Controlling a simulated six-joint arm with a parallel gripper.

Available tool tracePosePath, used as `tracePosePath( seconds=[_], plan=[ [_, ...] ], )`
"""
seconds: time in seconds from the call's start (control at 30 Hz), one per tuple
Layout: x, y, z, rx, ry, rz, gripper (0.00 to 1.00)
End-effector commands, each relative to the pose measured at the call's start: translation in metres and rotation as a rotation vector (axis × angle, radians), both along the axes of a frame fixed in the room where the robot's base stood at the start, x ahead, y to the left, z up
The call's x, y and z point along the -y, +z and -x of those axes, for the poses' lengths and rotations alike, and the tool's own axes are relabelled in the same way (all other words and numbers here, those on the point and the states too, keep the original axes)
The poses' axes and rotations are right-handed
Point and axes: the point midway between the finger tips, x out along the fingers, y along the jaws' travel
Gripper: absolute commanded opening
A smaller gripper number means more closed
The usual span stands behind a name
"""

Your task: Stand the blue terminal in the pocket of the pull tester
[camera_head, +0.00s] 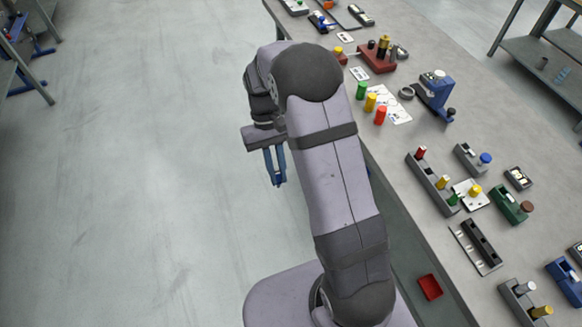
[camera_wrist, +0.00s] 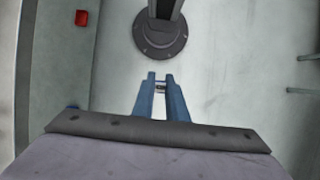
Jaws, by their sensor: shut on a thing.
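My gripper (camera_head: 275,182) hangs over the floor to the left of the bench, with its blue fingers pointing down. In the wrist view my gripper (camera_wrist: 160,80) has its fingertips close together on a small thing (camera_wrist: 160,88). That thing is mostly hidden, and I cannot tell its colour or whether it is the blue terminal. A blue bench device (camera_head: 435,92) with a pale knob stands at the upper middle of the bench and may be the pull tester. I cannot make out its pocket. A blue round-topped piece (camera_head: 486,158) sits at a grey block, well away from my gripper.
The grey bench (camera_head: 455,120) carries several blocks and coloured cylinders. A long grey rack (camera_head: 430,182) and a green block (camera_head: 510,206) stand to the right. A red tray (camera_head: 429,287) lies low beside the bench. The floor around my gripper is clear.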

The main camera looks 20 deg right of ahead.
Motion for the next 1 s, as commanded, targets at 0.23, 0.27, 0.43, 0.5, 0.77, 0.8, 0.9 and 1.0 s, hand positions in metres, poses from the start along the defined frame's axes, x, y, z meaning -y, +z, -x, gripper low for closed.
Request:
tracePosePath(
  seconds=[0.23,0.27,0.43,0.5,0.77,0.8,0.9,1.0],
  plan=[
    [0.033,0.003,-0.007,0.0,0.044,0.0,0.0],
    [0.038,0.004,-0.008,0.0,0.05,0.0,0.0],
    [0.07,0.007,-0.011,0.0,0.1,0.001,0.0],
    [0.086,0.008,-0.012,0.0,0.125,0.0,0.0],
    [0.179,0.017,-0.003,-0.001,0.27,0.002,0.0],
    [0.196,0.019,0.001,0.0,0.299,0.002,0.0],
    [0.239,0.023,0.015,-0.001,0.375,0.002,0.0],
    [0.279,0.027,0.033,-0.001,0.452,0.001,0.0]
  ],
)
